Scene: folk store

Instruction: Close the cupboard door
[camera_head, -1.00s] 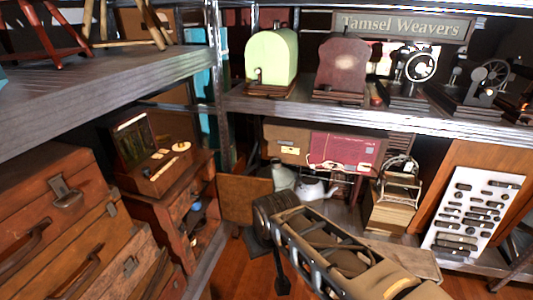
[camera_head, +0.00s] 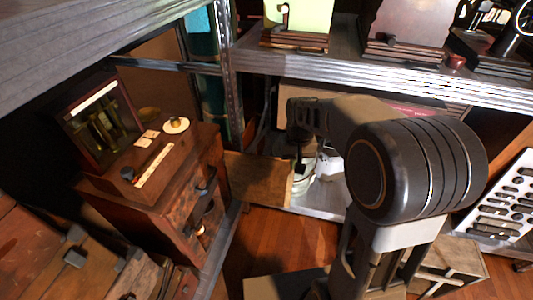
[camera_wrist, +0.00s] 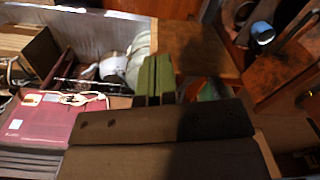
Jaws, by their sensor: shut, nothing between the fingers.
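The cupboard (camera_head: 160,205) is a reddish-brown wooden cabinet at left in the head view. Its door (camera_head: 258,180), a plain brown panel, stands open, sticking out to the right. In the wrist view the door (camera_wrist: 200,47) is at upper middle, and the cupboard (camera_wrist: 275,75) with its open inside is at right. My gripper (camera_head: 301,168) points down by the door's free edge in the head view. In the wrist view my gripper (camera_wrist: 155,68) shows shut, empty green fingers just left of the door. I cannot tell whether they touch it.
An open box (camera_head: 105,130) stands on the cupboard. A metal shelf (camera_head: 340,65) with old machines crosses behind and above my arm. Suitcases (camera_head: 60,255) fill the lower left. A red case (camera_wrist: 60,120) is left of my gripper. Some wooden floor (camera_head: 280,240) is bare.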

